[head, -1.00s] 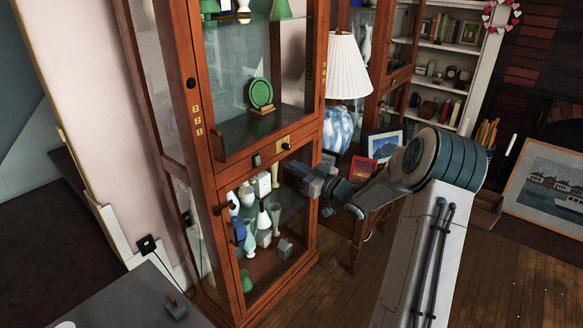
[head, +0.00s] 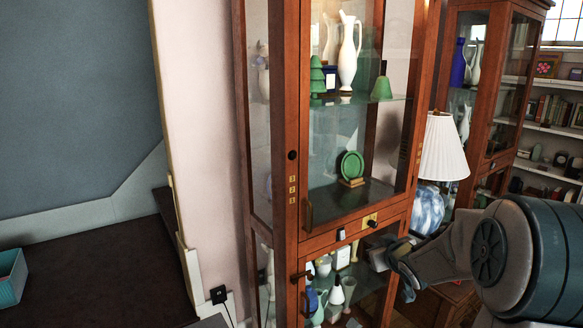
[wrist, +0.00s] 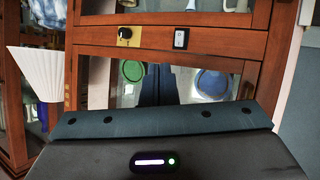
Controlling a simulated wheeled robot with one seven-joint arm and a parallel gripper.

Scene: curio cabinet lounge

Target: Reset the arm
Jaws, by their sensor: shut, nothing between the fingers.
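My arm (head: 530,255) reaches in from the right in the head view. Its wrist end (head: 385,258) is in front of the right side of the tall wooden cabinet (head: 297,130), just below the knob's brass plate (head: 369,221). The fingertips are hard to make out there. In the wrist view, which is upside down, my gripper's dark fingers (wrist: 157,72) show together and empty over the cabinet's glass. The gripper body fills the bottom of that view. I cannot tell the gap between gripper and cabinet.
A green plate (head: 350,165) stands on a cabinet shelf; vases (head: 337,295) fill the lower section. A white-shaded lamp (head: 443,150) stands close to the right of the wrist. A second cabinet (head: 490,85) is behind. Dark floor (head: 90,265) at left looks mostly clear.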

